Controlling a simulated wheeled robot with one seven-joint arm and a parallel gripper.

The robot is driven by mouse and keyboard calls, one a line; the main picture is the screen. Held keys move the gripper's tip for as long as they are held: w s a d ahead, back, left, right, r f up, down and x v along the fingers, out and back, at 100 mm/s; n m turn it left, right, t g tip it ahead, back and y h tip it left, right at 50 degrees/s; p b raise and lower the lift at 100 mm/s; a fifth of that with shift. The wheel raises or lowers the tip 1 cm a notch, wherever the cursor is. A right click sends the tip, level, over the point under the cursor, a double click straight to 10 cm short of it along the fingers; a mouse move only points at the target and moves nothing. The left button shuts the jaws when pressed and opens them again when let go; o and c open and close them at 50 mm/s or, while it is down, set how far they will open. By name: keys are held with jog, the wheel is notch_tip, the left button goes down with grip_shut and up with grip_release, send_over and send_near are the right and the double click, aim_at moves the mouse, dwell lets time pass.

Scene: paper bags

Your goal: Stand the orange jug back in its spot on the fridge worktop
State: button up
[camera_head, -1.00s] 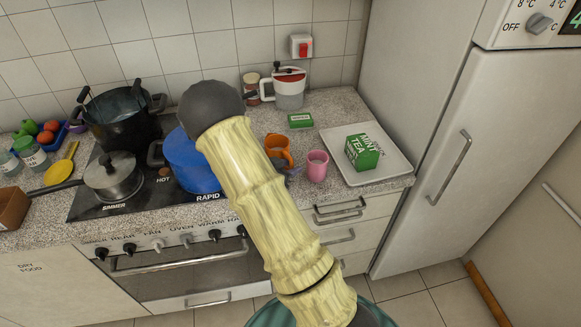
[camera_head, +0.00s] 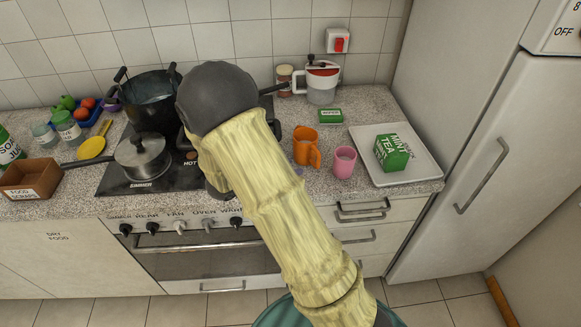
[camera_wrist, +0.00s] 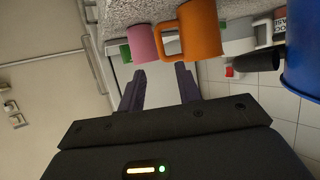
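The orange jug (camera_head: 304,146) stands upright on the speckled worktop, right of the hob, with its handle on the right side in the head view. The jug also shows in the wrist view (camera_wrist: 203,30), which is turned, beyond my fingers. My gripper (camera_wrist: 159,70) is open, with nothing between its two fingers. It is apart from the jug.
A white tray (camera_head: 421,171) holds a green mint tea box (camera_head: 391,153). A small green box (camera_head: 331,116) and a red-and-white pot (camera_head: 320,86) stand behind the jug. The blue pot (camera_wrist: 302,50) is close in the wrist view. The fridge (camera_head: 480,165) is at the right.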

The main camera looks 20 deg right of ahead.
dwell(0.3)
jog(key=w+a+r+n+t+y, duration=0.2)
jog(key=a+r+n+t+y, duration=0.2)
jog(key=a+n+y, duration=0.45)
jog(key=s+d+n+g+y, duration=0.2)
jog(key=s+n+g+y, duration=0.2)
jog(key=s, duration=1.4)
jog(key=shift+r+n+g, duration=0.35)
jog(key=shift+n+g, duration=0.45)
jog(key=shift+n, duration=0.15)
jog(key=shift+d, duration=0.1)
